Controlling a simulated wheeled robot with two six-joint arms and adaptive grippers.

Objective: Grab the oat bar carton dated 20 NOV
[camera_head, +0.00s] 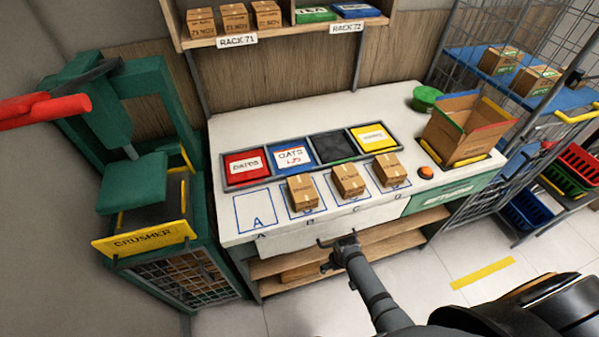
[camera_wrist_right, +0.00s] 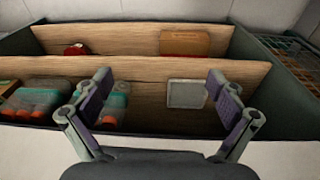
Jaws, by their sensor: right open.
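Three small brown cartons stand on the white bench at spots beside the letters: a left one (camera_head: 301,192), a middle one (camera_head: 348,180) and a right one (camera_head: 389,170). Their printing is too small to read, so I cannot tell whether one is dated 20 NOV. Three more cartons (camera_head: 235,18) stand on the shelf marked RACK 71, with NOV dates whose numbers are unclear. My right gripper (camera_head: 340,250) is at the bench's front edge, below the top. In the wrist view it (camera_wrist_right: 165,100) is open and empty, facing the shelves. My left gripper is out of view.
Red, blue, dark and yellow bins (camera_head: 335,147) line the bench behind the cartons. Spot A (camera_head: 256,212) is empty. A large open box (camera_head: 466,128) and an orange button (camera_head: 425,172) are right. A green crusher (camera_head: 145,240) stands left. Teal-lidded containers (camera_wrist_right: 38,100) sit on the lower shelf.

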